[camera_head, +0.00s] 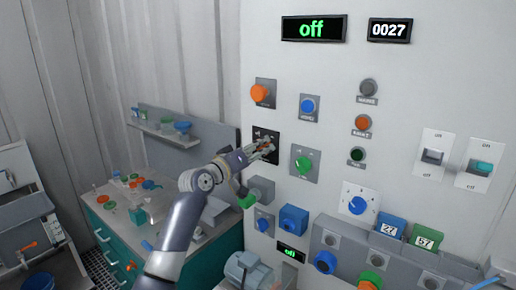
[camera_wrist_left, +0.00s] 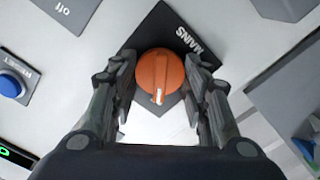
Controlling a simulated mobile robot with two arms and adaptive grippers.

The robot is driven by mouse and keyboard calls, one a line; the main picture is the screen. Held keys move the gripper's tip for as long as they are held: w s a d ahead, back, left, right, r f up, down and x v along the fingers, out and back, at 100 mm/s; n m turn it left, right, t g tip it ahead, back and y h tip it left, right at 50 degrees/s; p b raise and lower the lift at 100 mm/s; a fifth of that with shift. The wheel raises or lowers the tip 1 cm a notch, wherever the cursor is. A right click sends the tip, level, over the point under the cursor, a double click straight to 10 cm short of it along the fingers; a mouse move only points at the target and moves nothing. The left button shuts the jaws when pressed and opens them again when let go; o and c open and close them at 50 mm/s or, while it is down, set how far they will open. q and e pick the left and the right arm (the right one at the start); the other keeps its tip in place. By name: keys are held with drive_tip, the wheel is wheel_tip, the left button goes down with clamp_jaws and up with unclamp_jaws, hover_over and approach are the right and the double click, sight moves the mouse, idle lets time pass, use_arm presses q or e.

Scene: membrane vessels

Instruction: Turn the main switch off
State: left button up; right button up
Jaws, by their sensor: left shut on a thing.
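The main switch is an orange rotary knob on a black plate lettered MAINS, on the light panel. In the left wrist view the knob (camera_wrist_left: 158,72) sits between my fingers, its white mark pointing down toward the gripper. The black plate (camera_wrist_left: 165,30) appears tilted there. In the head view the plate (camera_head: 259,133) is partly covered by my left gripper (camera_head: 266,150), which reaches in from the left. My left gripper (camera_wrist_left: 160,88) is shut on the knob, one finger on each side. The large display (camera_head: 314,28) reads "off" in green. My right gripper is not in view.
Nearby on the panel are an orange button (camera_head: 259,93), a blue button (camera_head: 308,105), a green knob (camera_head: 303,164) and a blue dial (camera_head: 356,205). Two on/off switches (camera_head: 433,157) are at right. A teal bench (camera_head: 125,250) with small parts stands left.

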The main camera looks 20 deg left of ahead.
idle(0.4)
use_arm(q)
drive_tip(key=o, duration=1.1)
drive_tip(key=v, duration=1.2)
